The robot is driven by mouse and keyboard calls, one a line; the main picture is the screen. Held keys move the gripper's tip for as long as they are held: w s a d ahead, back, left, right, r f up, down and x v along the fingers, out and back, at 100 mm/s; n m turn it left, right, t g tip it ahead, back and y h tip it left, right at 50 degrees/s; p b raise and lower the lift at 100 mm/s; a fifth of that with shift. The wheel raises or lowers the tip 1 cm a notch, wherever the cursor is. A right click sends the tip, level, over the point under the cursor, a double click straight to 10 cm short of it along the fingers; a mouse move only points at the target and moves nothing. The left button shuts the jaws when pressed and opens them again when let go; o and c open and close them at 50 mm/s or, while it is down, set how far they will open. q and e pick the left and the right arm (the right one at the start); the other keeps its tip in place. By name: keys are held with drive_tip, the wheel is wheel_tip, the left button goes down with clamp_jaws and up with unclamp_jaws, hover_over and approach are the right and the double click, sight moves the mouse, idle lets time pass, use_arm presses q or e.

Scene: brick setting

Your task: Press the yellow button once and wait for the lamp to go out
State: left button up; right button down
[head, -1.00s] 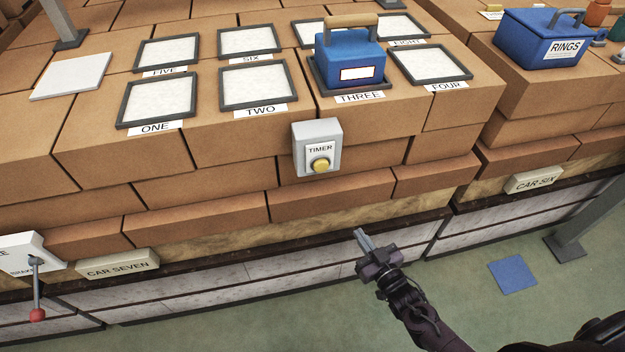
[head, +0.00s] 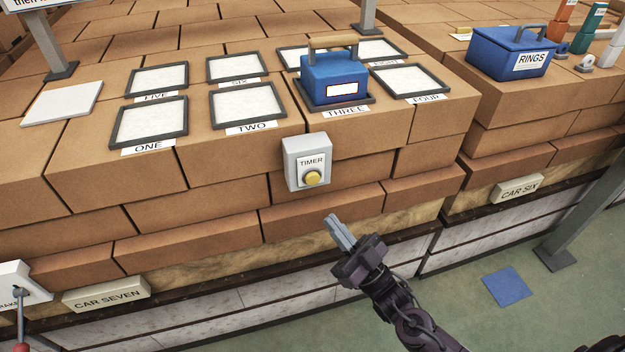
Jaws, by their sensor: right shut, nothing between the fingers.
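The yellow button (head: 313,178) sits low on the grey box labelled TIMER (head: 305,152), fixed to the front face of the brick stack. My right gripper (head: 333,222) is shut and empty, below and slightly right of the button, apart from it. A blue box with a tan handle (head: 334,70) stands on the frame labelled THREE. A white panel with an orange edge (head: 342,89) on its front looks bright; I cannot tell for sure whether it is the lamp. My left gripper is not in view.
Several framed white pads, such as ONE (head: 148,122) and TWO (head: 248,104), lie on the bricks. A blue RINGS box (head: 508,52) stands at the right. A lever with a red knob (head: 21,346) is at lower left. The space before the button is clear.

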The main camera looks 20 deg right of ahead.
drive_tip(key=shift+w, duration=0.1)
drive_tip(key=b, duration=0.4)
approach(313, 178)
drive_tip(key=a+r, duration=0.3)
drive_tip(key=r, duration=0.1)
drive_tip(key=shift+w+a, duration=0.1)
drive_tip(key=shift+w, duration=0.55)
drive_tip(key=shift+w+a, duration=0.15)
drive_tip(key=shift+w, duration=0.5)
drive_tip(key=shift+r, duration=0.1)
drive_tip(key=shift+b, duration=0.3)
drive_tip(key=shift+w, duration=0.35)
